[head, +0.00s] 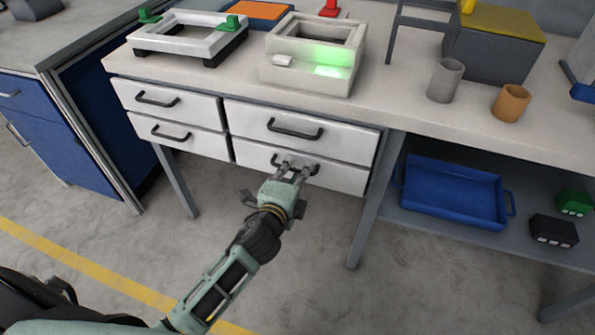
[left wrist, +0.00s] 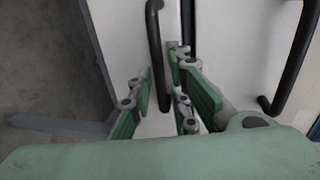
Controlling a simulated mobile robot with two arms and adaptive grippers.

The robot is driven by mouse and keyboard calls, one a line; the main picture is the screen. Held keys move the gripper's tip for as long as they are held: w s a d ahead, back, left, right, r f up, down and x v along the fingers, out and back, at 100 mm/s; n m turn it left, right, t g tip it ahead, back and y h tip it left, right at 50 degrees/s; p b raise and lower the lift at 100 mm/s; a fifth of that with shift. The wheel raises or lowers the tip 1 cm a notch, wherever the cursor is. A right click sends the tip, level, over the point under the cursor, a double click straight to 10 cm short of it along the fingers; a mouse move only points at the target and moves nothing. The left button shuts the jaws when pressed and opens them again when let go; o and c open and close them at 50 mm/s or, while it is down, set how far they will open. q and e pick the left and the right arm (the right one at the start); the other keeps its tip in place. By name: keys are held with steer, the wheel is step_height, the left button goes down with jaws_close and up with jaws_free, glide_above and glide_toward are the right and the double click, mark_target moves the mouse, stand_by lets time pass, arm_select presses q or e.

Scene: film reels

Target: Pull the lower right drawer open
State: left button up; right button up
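The lower right drawer (head: 343,180) has a white front, sits under the worktop and looks closed, about flush with the drawer above. Its dark bar handle (left wrist: 156,45) runs between the fingers of my left gripper (head: 296,170) in the left wrist view. The fingers are open, one on each side of the bar, with a small gap showing. In the head view the fingers cover part of the handle. The upper right drawer (head: 350,143) is closed, and its handle (left wrist: 294,60) shows at the right of the left wrist view. My right gripper is in neither view.
Two more closed drawers (head: 200,142) lie to the left. A table leg (head: 362,220) stands right of the drawer, and a blue tray (head: 453,190) lies on the lower shelf. The floor before the drawers is clear. A white-grey box (head: 285,77) stands on the worktop.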

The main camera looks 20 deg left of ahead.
arm_select(q)
steer(key=shift+w+f, duration=0.1)
steer(key=shift+w, duration=0.3)
steer(key=shift+c, duration=0.4)
jaws_close()
